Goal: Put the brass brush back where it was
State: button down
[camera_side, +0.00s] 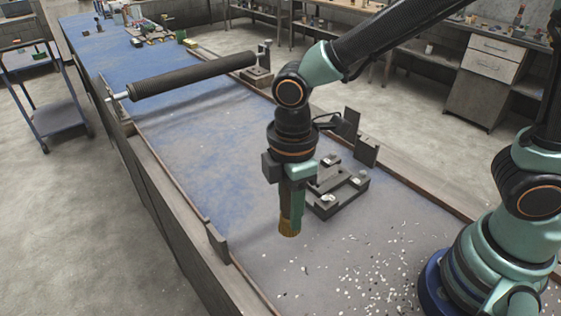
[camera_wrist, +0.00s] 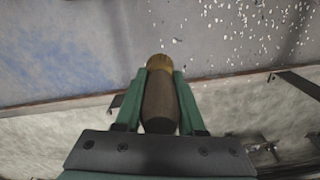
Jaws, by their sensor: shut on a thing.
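My gripper (camera_side: 292,205) points straight down over the blue-grey bench top and is shut on the brass brush. The brush's brass-coloured end (camera_side: 289,229) sticks out below the fingertips in the side view. In the wrist view the brush's brown handle (camera_wrist: 160,105) lies between my green fingers, with the brass end pointing away from the palm. I cannot tell whether the brass end touches the bench. A low dark fixture (camera_side: 345,200) with light metal spots stands just right of and behind my gripper; my gripper hides part of its left side.
A dark mesh tube (camera_side: 190,77) spans the bench at the left on end supports. Pale chips (camera_side: 380,268) lie scattered at the front right. Dark upright plates (camera_side: 352,122) stand behind the fixture. The bench left of my gripper is clear, with a raised edge (camera_side: 222,240).

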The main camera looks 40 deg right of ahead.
notch_tip(320, 180, down, 10)
jog(key=shift+f, duration=0.15)
dwell(0.3)
jog(key=shift+f, duration=0.15)
jog(key=c, duration=0.5)
grip_release()
